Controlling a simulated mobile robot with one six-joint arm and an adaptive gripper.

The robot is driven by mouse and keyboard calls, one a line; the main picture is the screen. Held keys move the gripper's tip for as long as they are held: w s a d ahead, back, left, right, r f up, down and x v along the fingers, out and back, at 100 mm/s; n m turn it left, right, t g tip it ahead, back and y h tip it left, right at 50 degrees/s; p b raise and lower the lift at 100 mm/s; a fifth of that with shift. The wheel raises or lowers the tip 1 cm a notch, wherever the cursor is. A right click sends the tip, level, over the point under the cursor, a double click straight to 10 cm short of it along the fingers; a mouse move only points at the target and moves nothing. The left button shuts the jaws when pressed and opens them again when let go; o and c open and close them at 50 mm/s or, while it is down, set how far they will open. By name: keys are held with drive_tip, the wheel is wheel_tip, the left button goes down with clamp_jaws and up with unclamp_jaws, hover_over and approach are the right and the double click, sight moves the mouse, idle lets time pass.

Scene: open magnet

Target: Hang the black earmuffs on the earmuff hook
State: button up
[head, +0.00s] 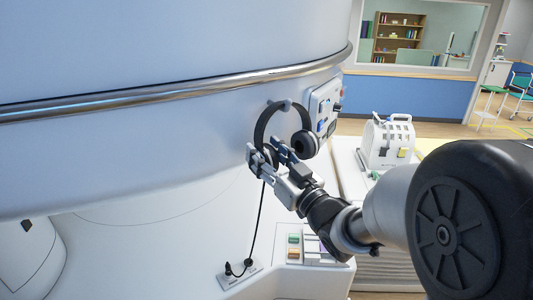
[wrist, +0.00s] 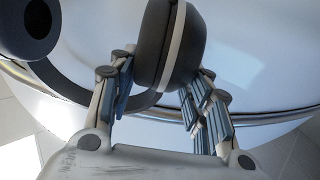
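The black earmuffs (head: 261,129) are at the white curved wall of the machine, band up and cups down. The top of their band is at a small grey hook (head: 286,104); I cannot tell whether the band rests on it. My gripper (head: 268,156) is at the left cup, with a finger on each side. In the wrist view, that cup (wrist: 168,45) sits between the fingertips of my gripper (wrist: 166,68), which appear closed against it. The other cup (head: 303,144) is free; it shows at the wrist view's upper left (wrist: 38,22).
A black cord (head: 258,215) runs from the left cup down to a socket plate (head: 240,275). A wall panel (head: 324,108) is just right of the earmuffs. A white device (head: 385,145) stands on a surface farther right. A metal rail (head: 180,92) runs above.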

drive_tip(key=o, duration=0.3)
drive_tip(key=shift+o, duration=0.2)
drive_tip(key=v, duration=1.2)
drive_tip(key=s+d+f+m+g+h+b, duration=0.3)
drive_tip(key=d+f+m+g+h+b, duration=0.15)
drive_tip(key=d+f+h+b, duration=0.9)
drive_tip(key=s+a+f+m+g+b, duration=0.1)
drive_tip(key=s+f+g+b, duration=0.1)
drive_tip(key=s+f, duration=0.4)
drive_tip(key=s+a+f+m+g+y+b, duration=0.1)
drive_tip(key=s+f+g, duration=0.4)
drive_tip(key=s, duration=1)
wheel_tip(320, 180, down, 3)
drive_tip(key=shift+a+r+m+b, duration=0.25)
drive_tip(key=shift+a+m+b, duration=0.2)
drive_tip(key=shift+a+b, duration=0.3)
